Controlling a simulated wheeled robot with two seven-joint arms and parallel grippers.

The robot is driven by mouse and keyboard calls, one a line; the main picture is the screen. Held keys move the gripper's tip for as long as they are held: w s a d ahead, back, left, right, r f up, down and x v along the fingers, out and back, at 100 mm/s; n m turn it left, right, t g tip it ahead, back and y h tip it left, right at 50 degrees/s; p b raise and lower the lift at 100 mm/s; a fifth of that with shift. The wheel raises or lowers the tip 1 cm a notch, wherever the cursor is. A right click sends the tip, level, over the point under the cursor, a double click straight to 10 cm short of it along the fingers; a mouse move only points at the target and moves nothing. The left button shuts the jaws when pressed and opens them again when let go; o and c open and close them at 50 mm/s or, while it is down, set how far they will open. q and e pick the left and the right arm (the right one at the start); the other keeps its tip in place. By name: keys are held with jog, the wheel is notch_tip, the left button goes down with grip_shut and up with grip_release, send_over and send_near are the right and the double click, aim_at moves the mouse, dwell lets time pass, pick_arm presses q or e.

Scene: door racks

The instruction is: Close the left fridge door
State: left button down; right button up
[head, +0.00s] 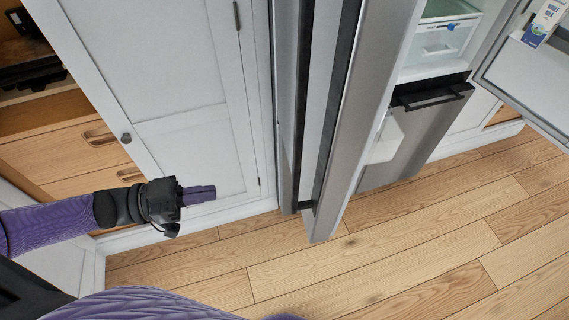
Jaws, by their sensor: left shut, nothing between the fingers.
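The left fridge door (371,90) stands open in the middle of the head view, swung out toward me, with its lower corner over the floor. A white bin (386,142) shows on its inner side. The fridge interior (437,40) is visible to the right of it, with a clear drawer. My left gripper (204,194) is shut and empty, in front of the white cabinet, left of the door and apart from it. My right gripper is not in view.
A white cabinet door (175,85) with a round knob stands behind my left gripper. Wooden drawers (75,150) are at the left. The right fridge door (530,75) is also open at the far right, holding a milk carton (544,22). The wooden floor (400,250) in front is clear.

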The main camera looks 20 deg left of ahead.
pick_arm(q)
jog(key=p+x, duration=0.1)
jog(key=x, duration=1.1)
jog(key=shift+w+d, duration=0.2)
jog(key=shift+d, duration=0.15)
